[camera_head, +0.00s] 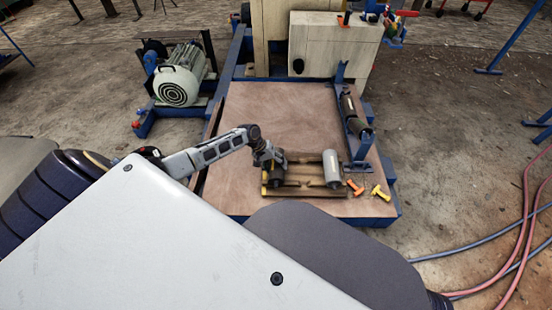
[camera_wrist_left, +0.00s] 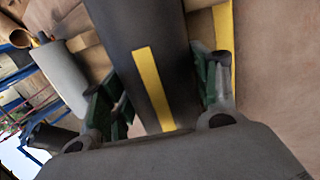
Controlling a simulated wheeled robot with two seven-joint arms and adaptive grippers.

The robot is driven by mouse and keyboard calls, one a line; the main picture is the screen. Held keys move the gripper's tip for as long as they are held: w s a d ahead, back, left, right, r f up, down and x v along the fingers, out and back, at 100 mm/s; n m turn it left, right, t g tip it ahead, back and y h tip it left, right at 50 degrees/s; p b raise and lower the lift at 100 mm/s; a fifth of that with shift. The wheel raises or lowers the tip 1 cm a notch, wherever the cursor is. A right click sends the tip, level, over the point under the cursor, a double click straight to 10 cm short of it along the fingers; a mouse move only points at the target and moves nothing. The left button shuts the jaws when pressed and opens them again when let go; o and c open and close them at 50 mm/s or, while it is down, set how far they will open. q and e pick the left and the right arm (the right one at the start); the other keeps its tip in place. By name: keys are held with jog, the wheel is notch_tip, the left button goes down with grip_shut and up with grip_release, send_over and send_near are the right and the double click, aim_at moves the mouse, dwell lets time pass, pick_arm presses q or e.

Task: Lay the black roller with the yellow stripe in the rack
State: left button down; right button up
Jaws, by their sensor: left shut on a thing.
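My left gripper (camera_head: 271,160) is at the left end of the wooden rack (camera_head: 306,188), on the table's front part. It is shut on the black roller with the yellow stripe (camera_wrist_left: 148,50); its green-backed fingers (camera_wrist_left: 165,82) stand on either side of it. In the head view the gripper partly hides this roller (camera_head: 276,177). The roller is at the rack's left slot; I cannot tell whether it rests there or hangs just above. A light grey roller (camera_head: 331,168) lies in the rack's right part and also shows in the left wrist view (camera_wrist_left: 60,78). My right gripper is not in view.
A dark roller (camera_head: 349,108) sits in a blue frame along the table's right side. Orange (camera_head: 355,187) and yellow (camera_head: 380,192) small pieces lie right of the rack. A motor (camera_head: 181,78) stands to the left. The wooden tabletop (camera_head: 275,110) behind the rack is clear.

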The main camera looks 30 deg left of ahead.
pick_arm(q)
jog(key=shift+f, duration=0.3)
jog(key=shift+c, duration=1.6)
grip_release()
jog(key=shift+s+f, duration=0.1)
jog(key=shift+f, duration=0.05)
jog(key=v, duration=1.2)
